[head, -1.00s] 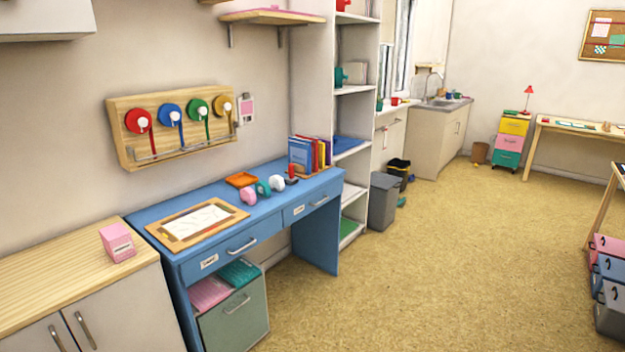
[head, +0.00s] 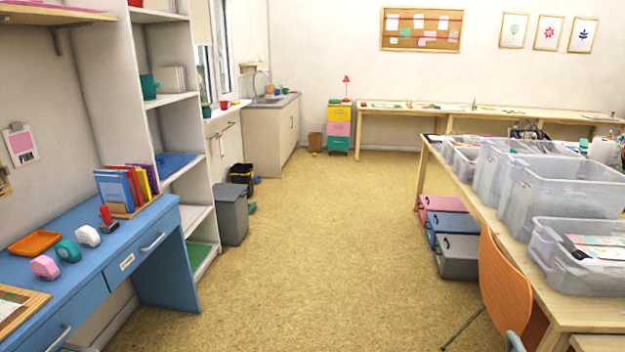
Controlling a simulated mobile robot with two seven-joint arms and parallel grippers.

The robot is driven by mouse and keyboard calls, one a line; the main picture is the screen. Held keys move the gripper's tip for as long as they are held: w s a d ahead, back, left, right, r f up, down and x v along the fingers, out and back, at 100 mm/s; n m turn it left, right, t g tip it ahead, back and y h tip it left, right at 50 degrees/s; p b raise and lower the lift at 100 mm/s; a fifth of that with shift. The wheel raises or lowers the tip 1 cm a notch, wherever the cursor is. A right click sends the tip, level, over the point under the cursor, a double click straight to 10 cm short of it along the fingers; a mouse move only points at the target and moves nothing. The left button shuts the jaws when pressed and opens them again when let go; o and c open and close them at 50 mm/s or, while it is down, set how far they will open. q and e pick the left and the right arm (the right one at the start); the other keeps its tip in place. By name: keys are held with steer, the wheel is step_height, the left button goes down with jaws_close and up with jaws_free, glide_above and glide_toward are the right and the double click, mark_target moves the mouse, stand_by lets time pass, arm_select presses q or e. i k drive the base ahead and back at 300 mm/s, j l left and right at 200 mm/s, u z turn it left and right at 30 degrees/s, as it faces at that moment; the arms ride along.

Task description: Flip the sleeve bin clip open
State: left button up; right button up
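Several clear plastic bins stand on the wooden table at the right. The nearest clear bin (head: 585,262) holds papers or packets with printed patterns. A larger clear bin (head: 560,190) stands behind it, and another clear bin (head: 490,165) is farther left. I cannot tell which of them is the sleeve bin, and no clip can be made out at this distance. Neither of my grippers is in view.
An orange chair (head: 505,290) stands at the near side of the right wooden table (head: 575,312). Lidded boxes (head: 455,258) sit on the floor under it. A blue desk (head: 95,285) is at the left. The floor (head: 300,245) between is clear.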

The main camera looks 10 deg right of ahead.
mark_target(486, 143)
steer(key=i+z, duration=0.25)
steer(key=z, duration=0.15)
steer(key=i+z, duration=0.2)
steer(key=z, duration=0.2)
steer(key=i+j+z, duration=0.15)
steer(key=z, duration=0.2)
steer(key=i+j+z, duration=0.55)
steer(key=i, duration=0.2)
steer(key=i+j+u, duration=0.2)
steer(key=i, duration=0.2)
steer(key=i+j+u, duration=0.15)
steer(key=i, duration=0.2)
steer(key=i+j+u, duration=0.2)
steer(key=i, duration=0.2)
steer(key=i+z, duration=0.15)
steer(key=i, duration=0.3)
steer(key=i+j+z, duration=0.15)
steer(key=i, duration=0.3)
